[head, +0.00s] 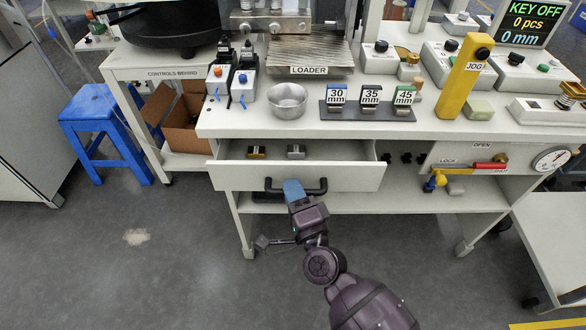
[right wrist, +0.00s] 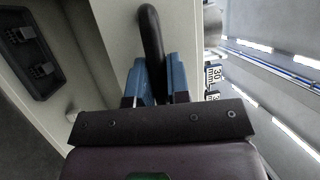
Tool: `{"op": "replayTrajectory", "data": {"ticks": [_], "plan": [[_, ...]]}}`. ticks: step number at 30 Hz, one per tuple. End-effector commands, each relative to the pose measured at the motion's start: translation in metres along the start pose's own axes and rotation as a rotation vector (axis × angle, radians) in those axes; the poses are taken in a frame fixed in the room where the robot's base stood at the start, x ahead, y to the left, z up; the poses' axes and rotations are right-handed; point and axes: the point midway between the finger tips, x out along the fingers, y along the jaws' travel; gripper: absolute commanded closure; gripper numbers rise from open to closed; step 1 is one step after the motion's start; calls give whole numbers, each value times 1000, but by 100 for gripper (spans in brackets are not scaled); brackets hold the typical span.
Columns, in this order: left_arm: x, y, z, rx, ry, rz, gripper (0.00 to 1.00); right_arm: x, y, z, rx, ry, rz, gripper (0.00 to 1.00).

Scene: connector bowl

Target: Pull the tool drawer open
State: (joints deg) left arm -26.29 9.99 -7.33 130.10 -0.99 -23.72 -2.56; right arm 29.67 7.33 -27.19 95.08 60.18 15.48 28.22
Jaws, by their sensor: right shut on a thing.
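The tool drawer (head: 340,176) is pulled partly out below the bench top. In the right wrist view the blue fingers (right wrist: 160,80) are closed around the black handle (right wrist: 152,40). The left gripper is not in view.
On the bench stand a metal bowl (head: 288,100), a rack of 30, 35 and 45 mm blocks (head: 369,109) and a yellow JOG post (head: 466,80). A blue stool (head: 100,130) and cardboard box (head: 182,118) are at left. The floor in front is clear.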

Motion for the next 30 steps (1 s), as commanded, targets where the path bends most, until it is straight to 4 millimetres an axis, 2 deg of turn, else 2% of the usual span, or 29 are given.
{"op": "replayTrajectory", "data": {"ticks": [1,6,15,21,30], "plan": [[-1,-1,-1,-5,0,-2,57,-13,-5,4,-2,0,0,100],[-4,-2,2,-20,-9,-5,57,-50,-12,20,0,0,0,100],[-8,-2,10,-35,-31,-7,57,-95,-20,39,1,-1,1,100],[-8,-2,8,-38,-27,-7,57,-107,-22,44,0,0,1,100],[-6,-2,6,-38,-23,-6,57,-110,-22,45,0,0,1,100]]}}
